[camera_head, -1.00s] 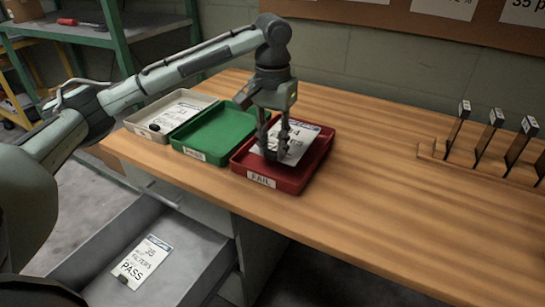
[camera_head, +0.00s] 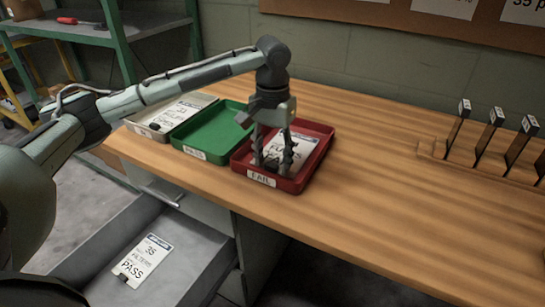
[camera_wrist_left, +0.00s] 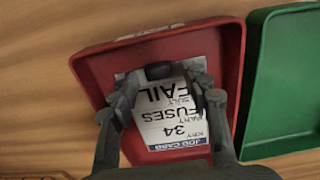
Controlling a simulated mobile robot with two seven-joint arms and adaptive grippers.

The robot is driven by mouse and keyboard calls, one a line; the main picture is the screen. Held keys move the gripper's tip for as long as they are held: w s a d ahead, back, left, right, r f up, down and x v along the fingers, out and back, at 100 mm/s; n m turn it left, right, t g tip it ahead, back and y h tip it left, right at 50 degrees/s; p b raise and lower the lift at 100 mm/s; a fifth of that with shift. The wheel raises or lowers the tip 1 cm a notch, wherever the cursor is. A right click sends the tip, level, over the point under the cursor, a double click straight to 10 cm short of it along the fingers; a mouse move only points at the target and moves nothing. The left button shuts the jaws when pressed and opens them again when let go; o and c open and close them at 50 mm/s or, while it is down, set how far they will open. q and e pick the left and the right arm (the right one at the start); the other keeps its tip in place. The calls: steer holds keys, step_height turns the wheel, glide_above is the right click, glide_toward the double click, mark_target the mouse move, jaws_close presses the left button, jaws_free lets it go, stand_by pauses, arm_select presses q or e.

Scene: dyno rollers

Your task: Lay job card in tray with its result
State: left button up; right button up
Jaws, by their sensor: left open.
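A white job card (camera_head: 302,148) lies in the red tray (camera_head: 317,165), whose front label reads FAIL. In the left wrist view the card (camera_wrist_left: 172,118) reads 34, FUSES, FAIL and has a dark block at its FAIL end. My left gripper (camera_head: 271,165) is open and points down into the red tray. Its fingers (camera_wrist_left: 162,88) stand apart on either side of the card and its dark block. The fingers hide part of the card. My right gripper is not in view.
The empty green tray (camera_head: 222,128) stands left of the red one. A beige tray (camera_head: 150,132) beyond it holds another card. An open drawer (camera_head: 200,262) below holds a PASS card (camera_head: 146,258). A wooden rack (camera_head: 480,165) stands at the right; the table between is clear.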

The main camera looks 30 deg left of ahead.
arm_select(q)
step_height(320, 180, up, 12)
steer(key=shift+r, duration=0.15)
stand_by(0.5)
